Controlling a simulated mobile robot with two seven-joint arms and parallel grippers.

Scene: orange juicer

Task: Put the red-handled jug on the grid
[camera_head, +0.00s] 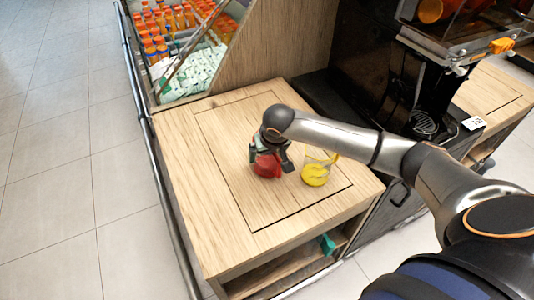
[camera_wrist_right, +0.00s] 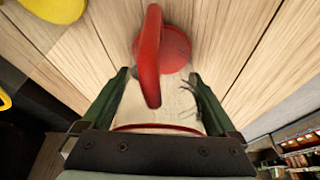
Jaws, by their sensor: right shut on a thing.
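The red-handled jug (camera_head: 266,166) is on or just above the wooden counter, left of a yellow one; I cannot tell if it touches the wood. In the right wrist view its red handle (camera_wrist_right: 150,60) and clear body (camera_wrist_right: 150,108) lie between the green fingers. My right gripper (camera_head: 270,145) comes from the right and is shut on the jug, hiding its upper part. The round grid (camera_head: 424,123) sits at the foot of the black juicer, to the right and bare. My left gripper is not in view.
A yellow jug (camera_head: 316,174) stands close to the right of the red one. The black juicer (camera_head: 405,75) rises at the back right, with a white price card (camera_head: 473,123) near the grid. A bottle display (camera_head: 185,45) stands at the back left. The counter's left part is clear.

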